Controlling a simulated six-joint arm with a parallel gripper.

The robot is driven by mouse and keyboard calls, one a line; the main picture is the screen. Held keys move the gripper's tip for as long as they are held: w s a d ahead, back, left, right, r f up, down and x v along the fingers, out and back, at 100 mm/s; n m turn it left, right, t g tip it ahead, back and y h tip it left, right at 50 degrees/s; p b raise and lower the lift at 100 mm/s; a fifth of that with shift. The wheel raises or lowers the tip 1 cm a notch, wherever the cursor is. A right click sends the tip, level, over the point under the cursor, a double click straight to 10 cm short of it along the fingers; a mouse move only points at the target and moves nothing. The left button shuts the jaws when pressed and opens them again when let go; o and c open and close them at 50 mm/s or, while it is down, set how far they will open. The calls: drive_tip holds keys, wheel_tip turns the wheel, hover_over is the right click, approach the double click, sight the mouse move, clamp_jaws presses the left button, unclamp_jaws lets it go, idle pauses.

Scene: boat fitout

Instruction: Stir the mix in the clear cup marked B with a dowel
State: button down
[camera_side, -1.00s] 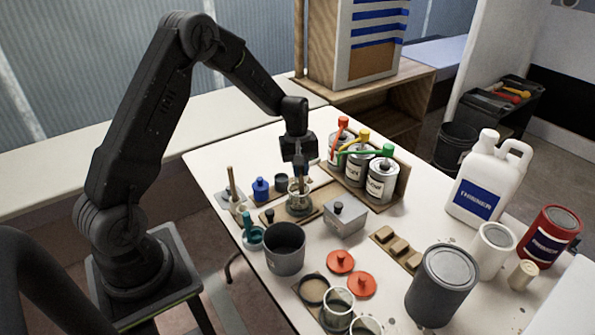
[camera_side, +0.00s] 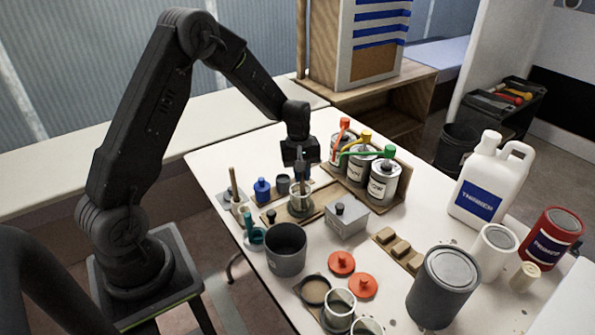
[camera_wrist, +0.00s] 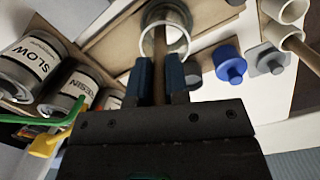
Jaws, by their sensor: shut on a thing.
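My gripper (camera_side: 300,170) is shut on a wooden dowel (camera_wrist: 159,62) and points down over the table. The dowel's lower end is inside a clear cup (camera_side: 300,205), which stands on a wooden board at mid-table. In the wrist view the cup's rim (camera_wrist: 180,48) surrounds the dowel, and my fingertips (camera_wrist: 160,85) sit either side of the dowel, short of the rim. No letter B can be read on the cup, and the mix inside cannot be made out.
Cans with red, yellow and green handles (camera_side: 380,180) stand right of the cup. A grey metal block (camera_side: 346,222) and dark grey bucket (camera_side: 286,255) are in front. A blue bottle (camera_side: 262,191) and dowel holder (camera_side: 236,205) are left. A white thinner jug (camera_side: 483,185) stands far right.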

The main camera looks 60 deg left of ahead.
drive_tip(key=shift+a, duration=0.6)
wheel_tip(320, 180, up, 8)
drive_tip(key=a, duration=0.1)
idle(0.7)
idle(0.5)
